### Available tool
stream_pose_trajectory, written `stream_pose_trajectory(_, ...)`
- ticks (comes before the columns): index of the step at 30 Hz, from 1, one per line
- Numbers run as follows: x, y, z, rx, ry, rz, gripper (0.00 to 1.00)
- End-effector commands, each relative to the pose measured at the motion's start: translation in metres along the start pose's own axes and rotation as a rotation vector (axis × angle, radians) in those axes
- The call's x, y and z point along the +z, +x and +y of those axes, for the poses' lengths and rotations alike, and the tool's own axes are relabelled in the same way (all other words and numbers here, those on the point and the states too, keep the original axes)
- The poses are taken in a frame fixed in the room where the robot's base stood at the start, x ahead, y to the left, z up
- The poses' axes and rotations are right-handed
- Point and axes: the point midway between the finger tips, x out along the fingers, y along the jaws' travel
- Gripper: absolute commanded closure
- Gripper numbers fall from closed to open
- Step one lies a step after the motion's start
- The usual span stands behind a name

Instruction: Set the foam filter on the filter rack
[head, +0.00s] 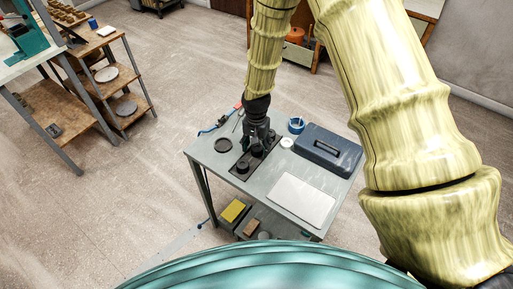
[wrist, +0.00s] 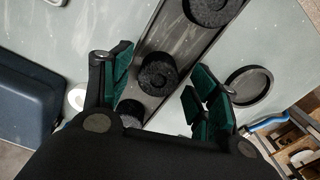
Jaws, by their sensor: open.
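The filter rack (head: 235,172) is a long dark tray on the grey table, and it also shows in the wrist view (wrist: 147,48). Several round black foam filters sit in a row on it. One foam filter (wrist: 155,76) shows between my open fingers in the wrist view, apart from both fingertips there. Another filter (wrist: 210,8) is at the top of that view, and a third (wrist: 130,112) is partly hidden by my gripper. My gripper (wrist: 162,82) is open over the rack, pointing down; in the head view my gripper (head: 257,141) hides part of the row.
A dark round dish (head: 223,145) lies left of the rack. A blue case (head: 327,150), a pale flat board (head: 301,200), a blue roll (head: 296,125) and a small white round piece (head: 287,142) are right of it. The table's front left is clear.

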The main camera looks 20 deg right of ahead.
Motion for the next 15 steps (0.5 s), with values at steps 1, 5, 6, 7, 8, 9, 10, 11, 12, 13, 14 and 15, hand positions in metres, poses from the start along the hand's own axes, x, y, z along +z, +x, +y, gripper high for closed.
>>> stream_pose_trajectory(1, 0.000, -0.003, 0.000, -0.001, 0.000, 0.001, 0.40)
stream_pose_trajectory(5, 0.000, -0.018, 0.000, -0.001, 0.000, 0.001, 0.40)
stream_pose_trajectory(6, -0.001, -0.023, 0.000, -0.002, 0.001, 0.002, 0.40)
stream_pose_trajectory(7, -0.001, -0.026, -0.001, -0.002, 0.001, 0.002, 0.40)
stream_pose_trajectory(8, -0.001, -0.030, 0.000, -0.002, 0.001, 0.002, 0.40)
stream_pose_trajectory(9, 0.000, -0.035, 0.000, -0.002, 0.000, 0.002, 0.40)
stream_pose_trajectory(10, 0.000, -0.038, 0.000, -0.001, 0.000, 0.001, 0.40)
stream_pose_trajectory(11, 0.000, -0.041, 0.000, -0.001, 0.000, 0.001, 0.40)
stream_pose_trajectory(12, 0.000, -0.047, 0.000, -0.002, 0.000, 0.002, 0.40)
stream_pose_trajectory(13, 0.000, -0.050, 0.000, -0.002, 0.000, 0.002, 0.40)
stream_pose_trajectory(14, 0.000, -0.054, 0.000, -0.001, 0.001, 0.001, 0.40)
stream_pose_trajectory(15, 0.000, -0.059, 0.000, -0.001, 0.001, 0.002, 0.40)
